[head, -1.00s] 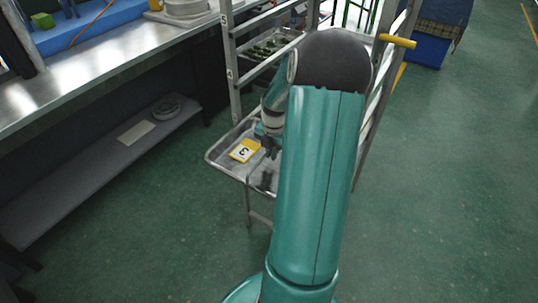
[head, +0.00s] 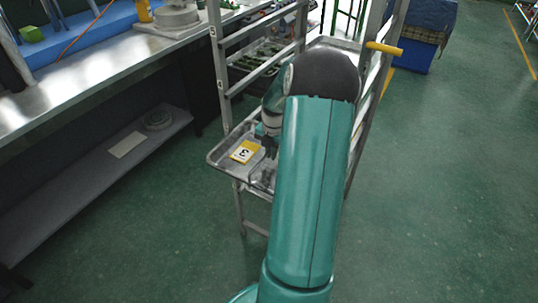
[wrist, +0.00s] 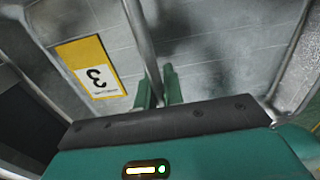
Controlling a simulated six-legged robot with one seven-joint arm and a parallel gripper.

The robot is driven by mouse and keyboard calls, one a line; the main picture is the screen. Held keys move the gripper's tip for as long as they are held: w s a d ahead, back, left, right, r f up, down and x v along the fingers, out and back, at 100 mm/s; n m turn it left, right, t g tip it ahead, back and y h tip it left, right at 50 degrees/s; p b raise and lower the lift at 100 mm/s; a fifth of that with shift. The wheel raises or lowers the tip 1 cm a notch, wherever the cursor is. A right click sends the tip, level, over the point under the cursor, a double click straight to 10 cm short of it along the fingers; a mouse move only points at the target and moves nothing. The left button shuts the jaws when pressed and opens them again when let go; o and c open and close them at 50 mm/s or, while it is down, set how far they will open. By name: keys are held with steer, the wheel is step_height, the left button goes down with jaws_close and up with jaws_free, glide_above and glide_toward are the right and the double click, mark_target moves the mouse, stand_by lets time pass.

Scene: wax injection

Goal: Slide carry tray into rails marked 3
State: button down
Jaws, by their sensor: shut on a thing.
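The grey metal carry tray (head: 222,168) carries a yellow-and-white card marked 3 (head: 244,151). In the head view its near end sticks out of the front of a metal rack (head: 221,80), and its far part lies between the rack's posts. My gripper (head: 269,148) is down at the tray, partly hidden by my arm. In the wrist view my gripper (wrist: 157,88) is shut on a thin metal bar (wrist: 143,45) of the tray, right of the card (wrist: 90,70). The rails under the tray and any rail marking are hidden.
A steel workbench (head: 100,75) with a lower shelf (head: 110,175) stands to the left. Another tray with green pieces (head: 258,56) sits higher in the rack. A yellow handle (head: 384,49) juts from the right post. Green floor (head: 440,190) is clear to the right.

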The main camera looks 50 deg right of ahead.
steer(key=w+d, duration=0.2)
steer(key=d, duration=1.8)
steer(key=shift+d, duration=0.2)
stand_by(2.0)
steer(key=c, duration=1.4)
jaws_free()
steer(key=shift+c, duration=0.2)
step_height(320, 180, up, 14)
steer(key=shift+s, duration=0.4)
steer(key=shift+f, duration=0.1)
